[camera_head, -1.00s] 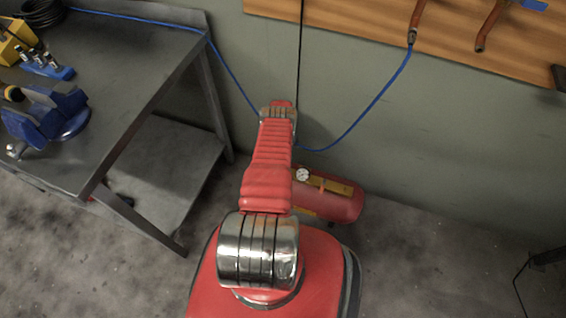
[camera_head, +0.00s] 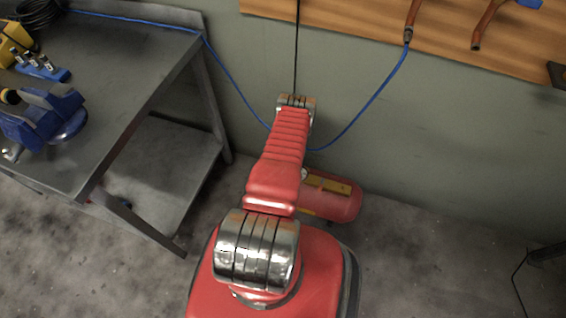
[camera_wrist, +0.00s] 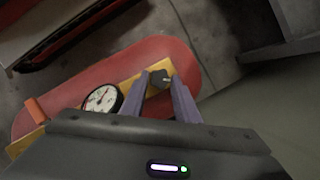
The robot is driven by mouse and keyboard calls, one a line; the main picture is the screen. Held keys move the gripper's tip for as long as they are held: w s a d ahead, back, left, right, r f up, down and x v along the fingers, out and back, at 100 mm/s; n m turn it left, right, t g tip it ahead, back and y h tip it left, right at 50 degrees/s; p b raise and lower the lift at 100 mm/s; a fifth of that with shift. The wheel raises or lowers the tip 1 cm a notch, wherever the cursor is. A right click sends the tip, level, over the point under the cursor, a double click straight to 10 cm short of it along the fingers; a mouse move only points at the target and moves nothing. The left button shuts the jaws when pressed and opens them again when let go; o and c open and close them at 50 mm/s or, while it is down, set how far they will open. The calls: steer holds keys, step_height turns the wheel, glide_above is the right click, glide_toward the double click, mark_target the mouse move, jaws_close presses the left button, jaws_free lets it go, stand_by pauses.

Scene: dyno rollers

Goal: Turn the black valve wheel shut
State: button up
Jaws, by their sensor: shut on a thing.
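The black valve wheel (camera_wrist: 159,78) shows in the wrist view, on the yellow panel (camera_wrist: 131,86) of a red compressor tank (camera_wrist: 170,47). My gripper (camera_wrist: 160,82) has its two purple fingers on either side of the wheel, shut on it. The wheel's lower part is partly hidden between the fingers. In the head view the compressor (camera_head: 340,200) lies on the floor by the wall, partly behind my arm. The wheel and my gripper are hidden there.
A metal workbench (camera_head: 130,105) with a blue vise (camera_head: 45,118) stands at left. A blue hose (camera_head: 378,98) hangs along the wall. Floor at right is mostly clear.

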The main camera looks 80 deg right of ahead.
steer(key=m+h, duration=0.1)
steer(key=m, duration=0.1)
steer(key=m+t, duration=0.1)
steer(key=m, duration=0.2)
steer(key=shift+s+a+m+h, duration=0.2)
steer(key=shift+m+h, duration=0.1)
steer(key=shift+h, duration=0.1)
steer(key=shift+o, duration=0.2)
steer(key=shift+a+m+h, duration=0.15)
steer(key=shift+m+h, duration=0.35)
steer(key=shift+m, duration=0.8)
steer(key=shift+a+m+h, duration=0.1)
steer(key=shift+m+h, duration=0.4)
steer(key=shift+m, duration=0.8)
steer(key=o, duration=1)
steer(key=shift+o, duration=0.2)
steer(key=shift+r, duration=0.1)
steer(key=v, duration=1.3)
steer(key=shift+s, duration=0.4)
steer(key=shift+a+r+t, duration=0.1)
steer(key=shift+a+t, duration=0.05)
steer(key=shift+t, duration=0.15)
